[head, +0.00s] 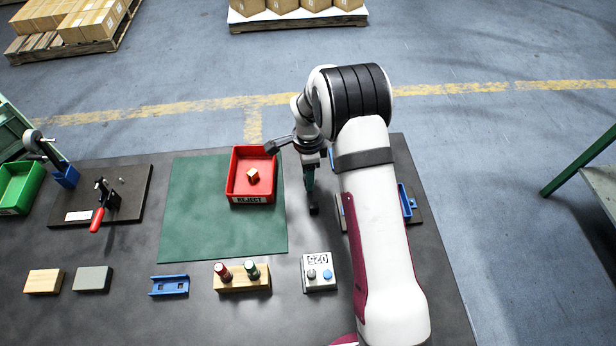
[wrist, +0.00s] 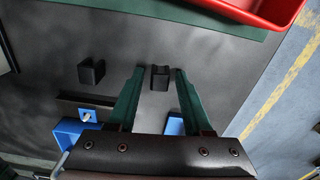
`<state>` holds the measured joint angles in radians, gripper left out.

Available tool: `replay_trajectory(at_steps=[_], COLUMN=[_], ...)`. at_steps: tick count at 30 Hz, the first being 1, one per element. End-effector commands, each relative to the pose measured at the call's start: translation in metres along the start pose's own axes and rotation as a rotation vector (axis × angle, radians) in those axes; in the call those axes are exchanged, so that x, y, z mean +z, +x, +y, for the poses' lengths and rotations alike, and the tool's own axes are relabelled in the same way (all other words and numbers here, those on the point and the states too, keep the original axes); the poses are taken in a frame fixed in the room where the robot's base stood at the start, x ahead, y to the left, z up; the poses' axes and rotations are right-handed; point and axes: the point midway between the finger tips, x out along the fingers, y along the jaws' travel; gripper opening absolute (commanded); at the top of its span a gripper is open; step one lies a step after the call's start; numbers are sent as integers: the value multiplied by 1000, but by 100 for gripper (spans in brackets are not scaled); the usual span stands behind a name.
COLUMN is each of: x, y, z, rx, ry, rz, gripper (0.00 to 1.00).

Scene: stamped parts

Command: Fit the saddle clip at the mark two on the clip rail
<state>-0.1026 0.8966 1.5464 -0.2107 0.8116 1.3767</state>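A small black U-shaped clip (wrist: 160,78), which looks like the saddle clip, stands on the dark table between my fingertips in the wrist view. My gripper (wrist: 158,72) is open, with a gap between the clip and each green finger. A second black clip-like piece (wrist: 91,71) stands to the left in the wrist view. My arm hides much of the fixture at the right, and I cannot make out the clip rail or its mark two.
A red reject bin (head: 239,188) stands on the green mat (head: 185,225), left of my gripper. A grey button box (head: 318,285) and a wooden block with two pegs (head: 242,283) are in front. Blue parts (head: 404,198) show right of my arm.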

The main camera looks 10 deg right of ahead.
Motion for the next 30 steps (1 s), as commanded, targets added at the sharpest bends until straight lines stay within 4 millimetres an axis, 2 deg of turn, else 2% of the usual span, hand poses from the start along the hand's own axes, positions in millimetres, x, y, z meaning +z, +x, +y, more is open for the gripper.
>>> replay_trajectory(at_steps=[1,6,8,20,23,28,30], x=[0,0,0,0,0,0,-13], y=[0,0,0,-2,-11,-41,-50], z=[0,0,0,0,0,-1,7], rx=[0,0,0,0,0,-3,0], ry=[0,0,0,0,0,1,5], rz=[0,0,0,0,0,0,1], gripper=[39,8,0,0,0,0,0])
